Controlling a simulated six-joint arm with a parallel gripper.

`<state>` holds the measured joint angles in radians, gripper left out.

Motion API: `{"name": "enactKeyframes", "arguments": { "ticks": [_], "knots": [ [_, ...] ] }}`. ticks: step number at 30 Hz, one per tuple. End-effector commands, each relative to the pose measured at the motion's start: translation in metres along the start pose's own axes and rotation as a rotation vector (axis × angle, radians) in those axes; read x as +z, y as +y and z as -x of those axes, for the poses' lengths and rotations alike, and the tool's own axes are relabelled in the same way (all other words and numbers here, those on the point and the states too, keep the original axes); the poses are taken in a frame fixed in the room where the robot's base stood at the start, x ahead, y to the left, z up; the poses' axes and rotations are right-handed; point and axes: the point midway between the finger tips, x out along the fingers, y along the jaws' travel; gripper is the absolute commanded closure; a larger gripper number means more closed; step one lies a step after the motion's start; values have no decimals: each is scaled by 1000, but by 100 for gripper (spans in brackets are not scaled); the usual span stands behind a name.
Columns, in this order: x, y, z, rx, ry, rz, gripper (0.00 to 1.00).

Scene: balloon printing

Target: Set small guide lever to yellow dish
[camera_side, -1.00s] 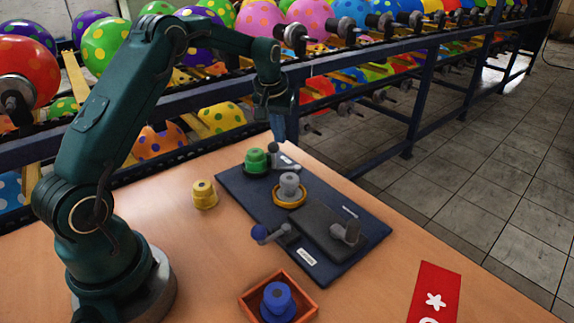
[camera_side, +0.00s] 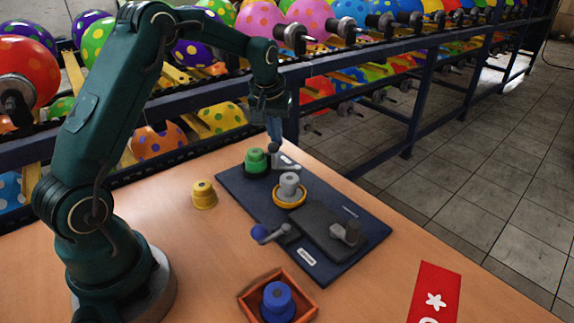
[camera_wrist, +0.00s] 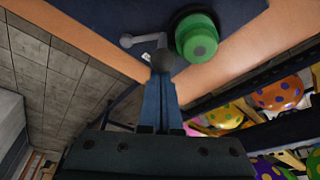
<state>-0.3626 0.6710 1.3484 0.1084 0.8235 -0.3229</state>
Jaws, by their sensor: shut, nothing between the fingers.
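A small grey lever (camera_side: 286,161) sits at the far end of the dark blue board, beside the green piece (camera_side: 255,160). Its dark round knob (camera_wrist: 163,60) is close to the green piece in the wrist view. My gripper (camera_side: 275,139) is shut and empty, pointing down at this knob. In the wrist view my fingertips (camera_wrist: 159,78) overlap the knob's lower edge; I cannot tell whether they touch.
A blue-knobbed lever (camera_side: 270,233) and a dark block with a grey handle (camera_side: 346,233) are on the board (camera_side: 322,271). A yellow piece (camera_side: 204,195) stands on the table to the left. A blue piece (camera_side: 277,299) sits in a brown tray (camera_side: 308,310). Balloon racks stand behind.

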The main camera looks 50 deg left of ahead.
Motion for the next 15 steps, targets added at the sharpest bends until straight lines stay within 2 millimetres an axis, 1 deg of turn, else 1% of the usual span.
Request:
{"name": "enactKeyframes", "arguments": {
  "ticks": [15],
  "knots": [
    [5, 0, 2, -27, 0, 85, 100]
  ]
}}
